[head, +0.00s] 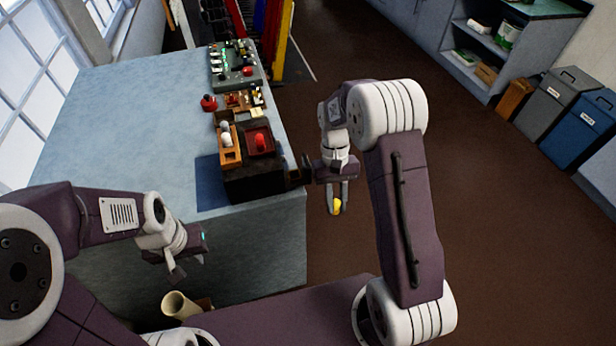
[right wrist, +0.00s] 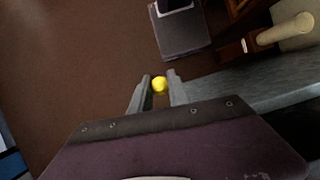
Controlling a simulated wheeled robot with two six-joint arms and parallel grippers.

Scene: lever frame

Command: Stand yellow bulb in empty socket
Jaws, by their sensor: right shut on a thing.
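My right gripper (head: 337,200) is shut on the yellow bulb (head: 336,207), which hangs at its fingertips over the floor, right of the bench. The bulb also shows between the fingers in the right wrist view (right wrist: 159,83). A dark box (head: 256,185) stands at the bench's near right corner. On it are an orange holder (head: 229,155) with a white bulb (head: 225,135) and a red holder (head: 269,150) with a red bulb (head: 260,139). I cannot make out an empty socket. My left gripper (head: 189,268) is open and empty beside the bench front.
The blue-grey bench (head: 120,120) has a wide clear top on the left. Behind the box sit a red knob (head: 209,103), a small orange block (head: 236,100) and a panel with green lights (head: 235,70). A dark part (head: 300,170) juts from the box's right side.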

